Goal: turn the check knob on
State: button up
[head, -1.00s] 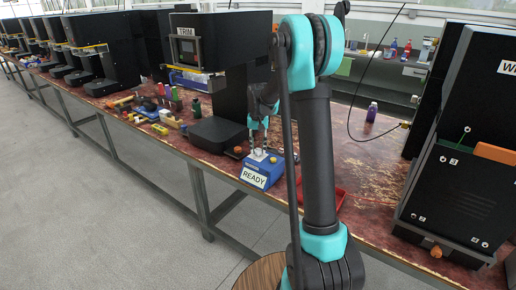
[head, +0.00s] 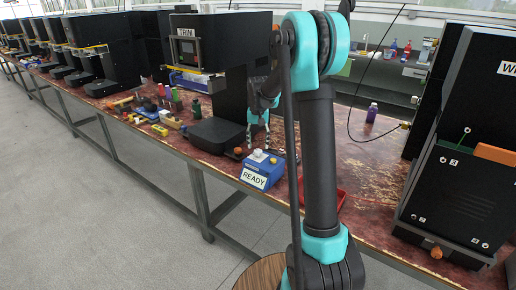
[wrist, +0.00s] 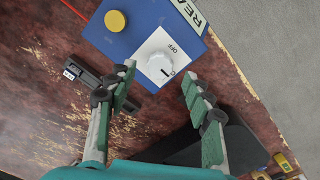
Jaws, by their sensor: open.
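The check knob, a white round knob (wrist: 159,66), sits on a white plate with an OFF mark, on a blue box (wrist: 125,44) labelled READY. It also shows as a small white knob in the head view (head: 258,155). A second mark beside it is too small to read, and I cannot tell the knob's setting. My gripper (wrist: 160,82) is open, with its fingertips at either side below the knob in the wrist view, apart from it. In the head view my gripper (head: 258,146) is just behind and above the box.
A yellow button (wrist: 115,20) is beside the knob on the box. A small black object (wrist: 85,74) lies near the box. A red tray (head: 338,197) is right of it, partly behind my arm. A black machine labelled TRIM (head: 225,45) stands at left.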

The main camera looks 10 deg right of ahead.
aim_at(258, 151)
notch_tip(258, 151, up, 9)
dwell(0.3)
jog(key=s+d+f+t, duration=0.1)
jog(key=s+f, duration=0.4)
jog(key=s, duration=0.6)
jog(key=s+d+f+n+t, duration=0.1)
jog(key=s+f, duration=0.3)
jog(key=s, duration=0.7)
jog(key=s+d+f+n+t, duration=0.1)
jog(key=s+f, duration=0.4)
jog(key=s, duration=0.6)
jog(key=shift+s+d+f+t, duration=0.2)
jog(key=shift+d+f+t, duration=0.15)
jog(key=shift+d+t, duration=0.2)
